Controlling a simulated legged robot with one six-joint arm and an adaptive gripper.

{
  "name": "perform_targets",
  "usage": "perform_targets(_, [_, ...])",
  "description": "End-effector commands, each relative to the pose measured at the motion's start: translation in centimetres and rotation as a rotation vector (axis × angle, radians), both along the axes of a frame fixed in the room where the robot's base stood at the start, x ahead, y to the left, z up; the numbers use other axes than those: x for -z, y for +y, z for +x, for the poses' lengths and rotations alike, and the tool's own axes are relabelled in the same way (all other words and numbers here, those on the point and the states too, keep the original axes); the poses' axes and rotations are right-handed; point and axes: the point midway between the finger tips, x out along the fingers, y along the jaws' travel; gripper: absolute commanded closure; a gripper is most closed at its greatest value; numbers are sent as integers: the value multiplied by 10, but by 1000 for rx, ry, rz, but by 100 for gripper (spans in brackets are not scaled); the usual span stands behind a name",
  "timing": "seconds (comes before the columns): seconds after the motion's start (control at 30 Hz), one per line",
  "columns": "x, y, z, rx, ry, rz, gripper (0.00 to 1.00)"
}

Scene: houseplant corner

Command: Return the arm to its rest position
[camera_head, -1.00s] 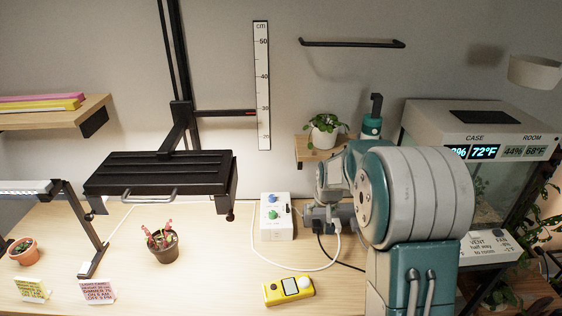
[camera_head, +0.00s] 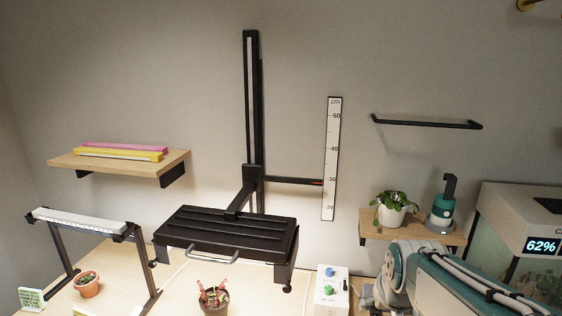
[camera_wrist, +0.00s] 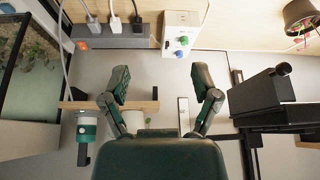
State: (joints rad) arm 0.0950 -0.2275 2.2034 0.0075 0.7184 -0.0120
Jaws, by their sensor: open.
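My gripper (camera_wrist: 163,92) is open in the wrist view, its two fingers spread wide with nothing between them. The wrist view is upside down, with the bench at its top edge. In the head view my arm (camera_head: 455,285) lies low at the bottom right, in front of the bench and the glass case. The gripper's fingers cannot be made out there.
A black lamp (camera_head: 230,230) hangs over the bench beside a centimetre scale (camera_head: 331,160). A white control box (camera_head: 331,288) is left of my arm. A small shelf (camera_head: 400,230) holds a plant (camera_head: 394,210) and a green-and-white bottle (camera_head: 441,208).

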Motion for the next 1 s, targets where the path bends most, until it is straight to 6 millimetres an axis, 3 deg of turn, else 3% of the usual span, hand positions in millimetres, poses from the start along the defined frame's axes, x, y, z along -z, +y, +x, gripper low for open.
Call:
perform_targets(0.23, [-16, 16, -54, -32, -21, -3, 21])
perform_targets(0.6, [-17, 32, -129, -75, -41, -4, 21])
perform_targets(0.8, [-14, 35, -149, -86, -45, -4, 21])
perform_targets(1.0, [-13, 35, -151, -88, -44, -4, 21])
